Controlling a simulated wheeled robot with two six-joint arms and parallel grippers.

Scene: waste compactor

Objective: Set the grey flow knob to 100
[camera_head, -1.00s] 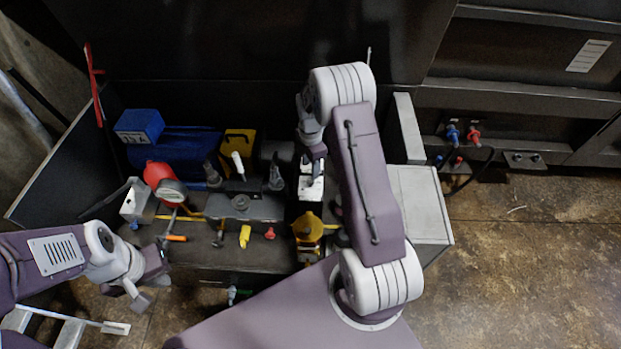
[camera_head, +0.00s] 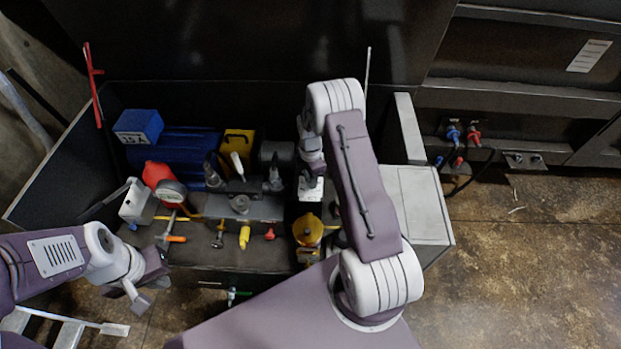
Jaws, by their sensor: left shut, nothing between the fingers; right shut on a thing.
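My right gripper (camera_head: 312,178) points down at a white-faced block (camera_head: 311,193) in the middle of the machine. It is shut on a small part there, which I take to be the grey flow knob; the fingers and wrist hide it, and I cannot read its setting. My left gripper (camera_head: 141,298) is shut and empty at the lower left, apart from the machine.
A blue motor (camera_head: 190,147), a red-backed gauge (camera_head: 170,188), a yellow box (camera_head: 238,145) and a grey block with a round cap (camera_head: 240,204) stand left of my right gripper. A brass-yellow round part (camera_head: 307,229) is just below it. A grey cabinet (camera_head: 420,205) stands right.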

